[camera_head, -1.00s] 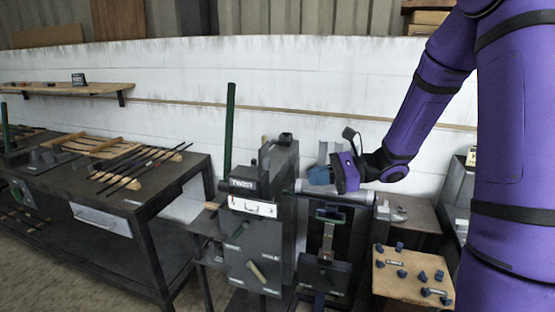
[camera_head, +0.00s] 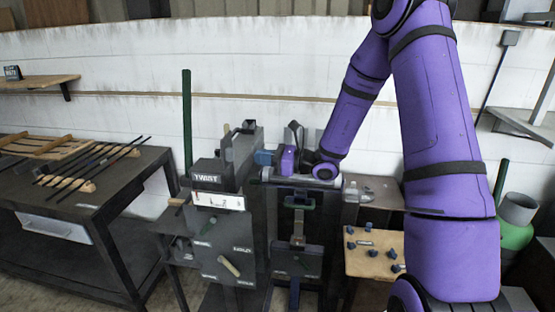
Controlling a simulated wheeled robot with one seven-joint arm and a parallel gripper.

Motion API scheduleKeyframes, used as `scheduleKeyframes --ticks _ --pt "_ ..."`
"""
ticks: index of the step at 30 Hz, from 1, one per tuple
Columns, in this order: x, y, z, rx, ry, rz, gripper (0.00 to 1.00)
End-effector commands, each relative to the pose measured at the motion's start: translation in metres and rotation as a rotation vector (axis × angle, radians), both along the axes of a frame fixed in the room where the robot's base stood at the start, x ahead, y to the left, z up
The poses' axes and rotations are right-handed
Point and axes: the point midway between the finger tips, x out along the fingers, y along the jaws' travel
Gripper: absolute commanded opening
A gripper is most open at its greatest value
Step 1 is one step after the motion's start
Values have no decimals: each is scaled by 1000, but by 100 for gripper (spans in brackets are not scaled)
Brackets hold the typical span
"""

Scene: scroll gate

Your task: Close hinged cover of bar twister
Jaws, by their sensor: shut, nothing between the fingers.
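The bar twister (camera_head: 216,239) is a dark grey machine with a "TWIST" label and a white strip on its front. A tall dark panel (camera_head: 241,155) stands raised at its back right and looks like the hinged cover, standing open. The fingers look shut and empty. I cannot tell whether they touch the panel. The cover's hinge cannot be made out.
A second dark machine (camera_head: 297,250) stands right of the twister, under my wrist. A wooden board with several dark knobs (camera_head: 375,263) is farther right. A workbench with rods (camera_head: 95,200) stands left, and a green upright post (camera_head: 187,120) rises behind the twister.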

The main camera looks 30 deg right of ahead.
Motion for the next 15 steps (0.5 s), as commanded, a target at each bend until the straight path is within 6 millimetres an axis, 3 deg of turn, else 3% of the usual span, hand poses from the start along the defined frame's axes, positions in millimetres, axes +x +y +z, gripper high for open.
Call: scheduleKeyframes --ticks 6,15 --pt "21 30 1 -1 -1 3 0" --pt "34 47 2 -1 0 1 0"
